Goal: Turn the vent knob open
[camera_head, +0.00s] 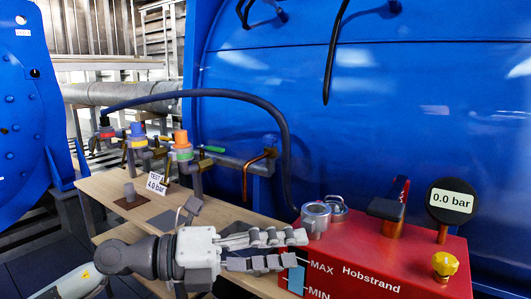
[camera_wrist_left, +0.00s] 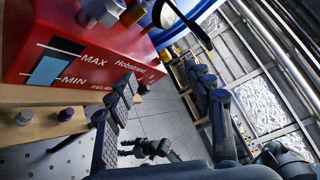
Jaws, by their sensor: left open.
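A yellow knob (camera_head: 445,265) stands on the front right of the red Hobstrand box (camera_head: 350,250). I cannot read a label that marks it as the vent knob. My left gripper (camera_head: 300,248) is open and empty, pointing right at the box's left front, beside the blue MAX/MIN level strip (camera_head: 295,279). Its fingers also show in the left wrist view (camera_wrist_left: 163,75), with the red box (camera_wrist_left: 75,50) to their left. A dark gripper-like shape (camera_wrist_left: 152,148) low in the wrist view may be my right gripper; its jaws are unclear.
A gauge (camera_head: 450,201) reading 0.0 bar, a dark-topped lever (camera_head: 387,208) and a silver cap (camera_head: 316,218) stand on the box. A wooden bench (camera_head: 235,217) carries a "TEST 4.0 bar" sign (camera_head: 157,184). A hose (camera_head: 240,95) arches behind it.

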